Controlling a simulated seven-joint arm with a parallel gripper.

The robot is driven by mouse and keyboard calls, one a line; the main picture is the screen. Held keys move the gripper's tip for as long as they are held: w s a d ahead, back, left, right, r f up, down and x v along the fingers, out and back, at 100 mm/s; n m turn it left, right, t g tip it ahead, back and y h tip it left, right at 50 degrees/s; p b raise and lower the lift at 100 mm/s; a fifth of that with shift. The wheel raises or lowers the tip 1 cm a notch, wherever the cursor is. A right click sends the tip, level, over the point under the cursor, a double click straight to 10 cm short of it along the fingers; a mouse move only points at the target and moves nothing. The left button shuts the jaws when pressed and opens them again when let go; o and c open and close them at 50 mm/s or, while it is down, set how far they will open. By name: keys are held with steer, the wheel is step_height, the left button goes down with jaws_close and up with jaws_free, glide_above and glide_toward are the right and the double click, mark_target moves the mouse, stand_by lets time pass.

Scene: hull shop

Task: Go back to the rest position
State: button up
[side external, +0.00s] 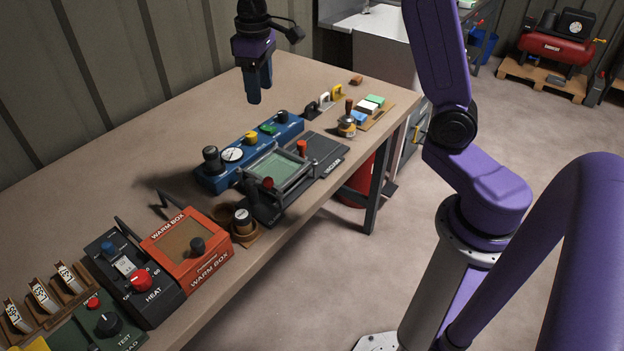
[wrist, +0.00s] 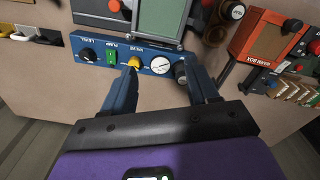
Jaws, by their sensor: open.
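My gripper (side external: 259,86) hangs above the back of the workbench (side external: 180,107), fingers pointing down. It is apart from everything on the bench. In the wrist view its two blue fingers (wrist: 166,88) are spread with nothing held between them. Beyond the fingers lies a blue control panel (wrist: 143,55) with a black knob, a green switch, a yellow knob and a white dial. The same blue panel (side external: 215,176) shows in the side view, below and in front of my gripper.
A green-windowed press (side external: 278,168) stands before the blue panel. A red warm box (side external: 177,264), a black heat unit (side external: 122,296) and a green tester (side external: 80,327) line the bench at the lower left. Stamps and coloured blocks (side external: 368,107) lie at the right. Corrugated walls stand behind.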

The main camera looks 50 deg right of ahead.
steer(key=s+a+f+n, duration=0.1)
steer(key=s+a+n, duration=0.15)
steer(key=s, duration=0.65)
steer(key=s+a+n, duration=0.2)
steer(key=s+a, duration=0.1)
steer(key=s, duration=0.6)
steer(key=s+d+f+n, duration=0.2)
steer(key=s, duration=0.5)
steer(key=s+d+f+n, duration=0.1)
steer(key=s+d, duration=0.1)
steer(key=s, duration=0.5)
steer(key=shift+s+f+n, duration=0.2)
steer(key=shift+f+n, duration=0.15)
